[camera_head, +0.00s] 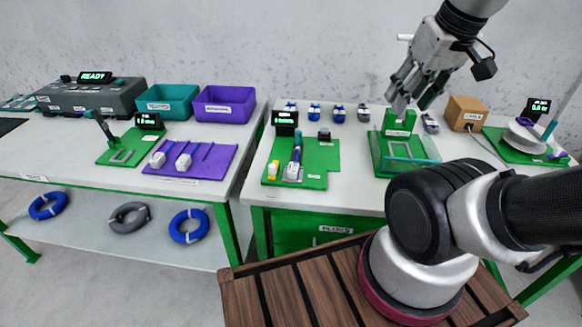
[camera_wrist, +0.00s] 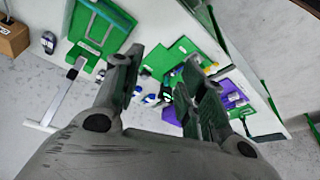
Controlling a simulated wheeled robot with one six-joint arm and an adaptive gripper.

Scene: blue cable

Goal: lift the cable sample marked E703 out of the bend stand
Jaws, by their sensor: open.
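My gripper (camera_head: 414,92) is open and empty, raised above the back of the right table. Its two fingers stand apart in the wrist view (camera_wrist: 162,68), with nothing between them. Below it in the head view is a green stand (camera_head: 399,122) with an upright block, a white label and a green base with a raised frame; it shows at the upper left of the wrist view (camera_wrist: 98,25). I cannot tell whether this is the bend stand. No marking E703 is readable, and I cannot pick out that cable sample.
A green board (camera_head: 318,158) with small parts lies left of the stand. A brown box (camera_head: 466,112) and a round white disc (camera_head: 524,138) on a green base are right. Bare tabletop (camera_head: 355,185) lies in front.

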